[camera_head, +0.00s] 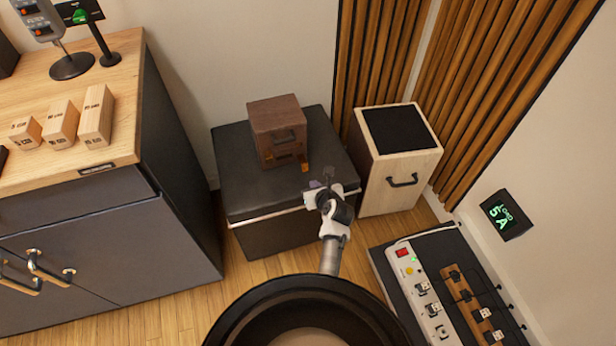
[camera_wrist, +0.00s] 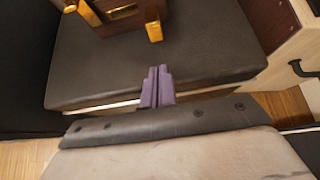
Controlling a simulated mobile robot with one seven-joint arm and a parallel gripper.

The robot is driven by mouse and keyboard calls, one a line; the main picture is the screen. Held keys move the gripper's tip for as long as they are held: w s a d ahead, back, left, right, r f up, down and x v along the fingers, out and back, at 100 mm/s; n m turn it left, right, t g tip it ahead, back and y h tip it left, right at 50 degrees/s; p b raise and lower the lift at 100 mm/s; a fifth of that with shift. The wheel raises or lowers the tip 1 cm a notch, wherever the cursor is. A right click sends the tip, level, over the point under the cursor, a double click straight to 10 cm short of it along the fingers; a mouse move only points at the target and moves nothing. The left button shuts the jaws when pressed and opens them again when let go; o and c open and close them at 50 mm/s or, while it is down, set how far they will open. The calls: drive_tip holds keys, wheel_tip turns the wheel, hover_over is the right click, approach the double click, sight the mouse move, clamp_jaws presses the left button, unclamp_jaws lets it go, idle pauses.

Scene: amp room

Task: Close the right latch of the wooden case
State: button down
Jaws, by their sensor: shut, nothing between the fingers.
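The dark brown wooden case (camera_head: 278,125) stands on a black padded box (camera_head: 240,185), with a handle on its lid. Its front shows low in the head view, with an orange-brown latch (camera_head: 304,168) at the right. In the wrist view the case's lower front (camera_wrist: 122,22) is cut off by the top edge. There the right latch (camera_wrist: 154,31) sticks out toward me, and another gold latch (camera_wrist: 88,12) shows at the left. My gripper (camera_head: 324,178) is in front of the case, to the right. In the wrist view its purple fingers (camera_wrist: 158,80) are together and empty, apart from the latch.
A light wooden box with a black top (camera_head: 397,150) and a handle stands right of the padded box. A dark cabinet (camera_head: 110,240) is at the left. A power strip unit (camera_head: 440,280) lies at the lower right. The padded top is clear around the case.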

sight(308, 183)
drive_tip(key=b+x, duration=0.1)
drive_tip(key=x, duration=0.8)
drive_tip(key=shift+d+r+p, duration=0.15)
drive_tip(key=shift+r+p, duration=0.2)
drive_tip(key=shift+p, duration=0.15)
drive_tip(key=shift+s+g, duration=0.1)
drive_tip(key=shift+g, duration=0.2)
